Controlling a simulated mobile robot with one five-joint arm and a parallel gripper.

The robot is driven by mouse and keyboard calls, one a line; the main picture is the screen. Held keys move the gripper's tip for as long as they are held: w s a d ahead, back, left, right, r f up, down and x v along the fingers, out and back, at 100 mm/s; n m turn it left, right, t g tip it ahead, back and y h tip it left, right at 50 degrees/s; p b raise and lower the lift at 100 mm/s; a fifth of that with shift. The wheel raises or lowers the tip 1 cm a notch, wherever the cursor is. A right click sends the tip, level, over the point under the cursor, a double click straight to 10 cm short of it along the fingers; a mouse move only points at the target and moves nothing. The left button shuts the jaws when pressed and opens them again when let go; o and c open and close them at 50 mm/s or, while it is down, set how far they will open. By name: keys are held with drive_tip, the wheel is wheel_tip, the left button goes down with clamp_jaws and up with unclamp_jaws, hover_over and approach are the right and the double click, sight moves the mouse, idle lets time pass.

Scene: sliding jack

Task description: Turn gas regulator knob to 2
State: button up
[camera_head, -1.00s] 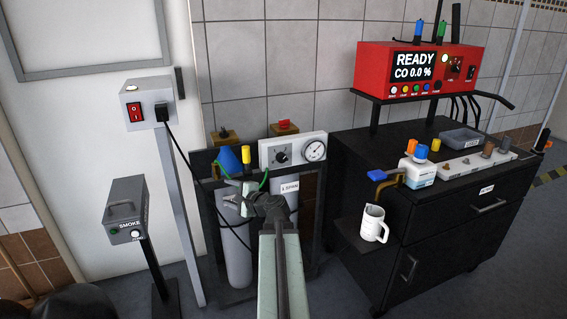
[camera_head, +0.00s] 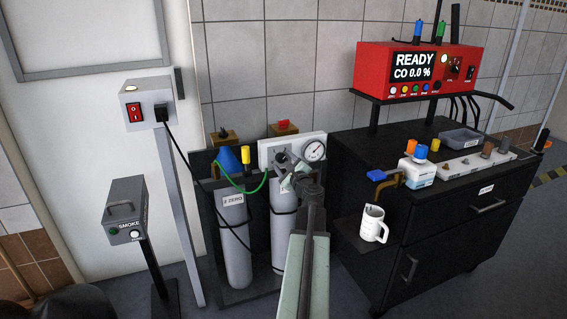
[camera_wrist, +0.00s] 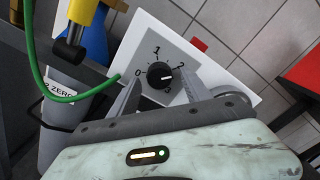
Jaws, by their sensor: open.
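The gas regulator panel (camera_head: 290,148) is a white plate with a round gauge (camera_head: 315,150) at its right. In the wrist view, the black knob (camera_wrist: 159,75) sits on the white panel (camera_wrist: 185,40) among the marks 0, 1 and 2. A pale mark on the knob points roughly right, near the 2 side; its exact setting is hard to tell. My gripper (camera_wrist: 161,82) is open, with one finger on each side of the knob. Whether the fingers touch it is unclear. In the head view my gripper (camera_head: 290,176) is in front of the panel and partly covers the knob.
Two grey cylinders (camera_head: 236,245) stand below the panel. A green hose (camera_head: 255,190) and a yellow-tipped fitting (camera_wrist: 80,20) are to the left. A black cabinet (camera_head: 440,225) with a white jug (camera_head: 373,224) on its side shelf is to the right.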

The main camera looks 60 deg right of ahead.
drive_tip(key=shift+w+d, duration=0.2)
drive_tip(key=shift+w, duration=0.05)
clamp_jaws()
drive_tip(key=shift+n, duration=0.5)
unclamp_jaws()
drive_tip(key=shift+a, duration=0.1)
